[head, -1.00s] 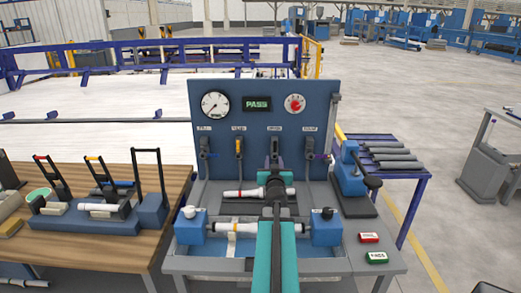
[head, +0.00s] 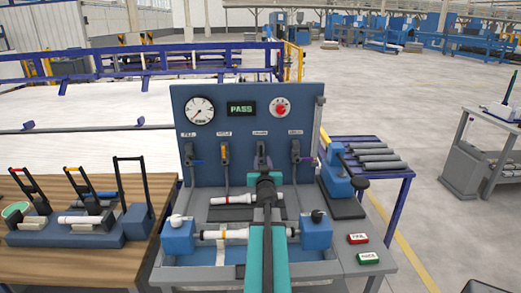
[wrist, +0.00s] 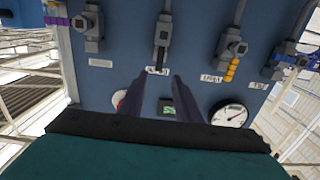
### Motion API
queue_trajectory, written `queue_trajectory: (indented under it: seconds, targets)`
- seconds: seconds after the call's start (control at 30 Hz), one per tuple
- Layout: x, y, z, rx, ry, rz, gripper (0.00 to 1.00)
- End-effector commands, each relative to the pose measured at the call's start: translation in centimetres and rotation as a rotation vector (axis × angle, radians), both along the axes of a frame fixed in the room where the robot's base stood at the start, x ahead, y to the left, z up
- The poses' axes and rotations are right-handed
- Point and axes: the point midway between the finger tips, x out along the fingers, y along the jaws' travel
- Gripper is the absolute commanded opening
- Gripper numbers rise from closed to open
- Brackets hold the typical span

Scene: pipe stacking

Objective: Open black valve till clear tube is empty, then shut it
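The black valve (head: 261,156) is third from the left in a row on the blue panel (head: 248,128). It also shows in the wrist view (wrist: 162,38), its handle near the fingertips. My gripper (head: 264,178) is in front of and just below this valve. In the wrist view its two dark fingers (wrist: 161,78) stand apart, with a gap between them; I cannot tell whether they touch the handle. A white tube with red bands (head: 232,199) lies below the panel. A pale tube (head: 225,234) is held between two blue end blocks. I cannot make out a clear tube or any liquid.
A blue valve (head: 193,154), a yellow valve (head: 225,155) and a purple valve (head: 295,152) flank the black one. The panel has a gauge (head: 200,111), a PASS display (head: 241,107) and a red knob (head: 280,107). Red (head: 357,238) and green (head: 369,257) boxes sit front right.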

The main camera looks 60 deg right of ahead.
Motion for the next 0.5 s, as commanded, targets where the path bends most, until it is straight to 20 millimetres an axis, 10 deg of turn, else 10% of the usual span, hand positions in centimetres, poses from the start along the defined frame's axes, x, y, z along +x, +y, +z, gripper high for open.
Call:
queue_trajectory:
  seconds: [0.5]
  targets:
    - [2.7, -3.6, 0.0, 0.0, 0.0, 0.001, 0.3]
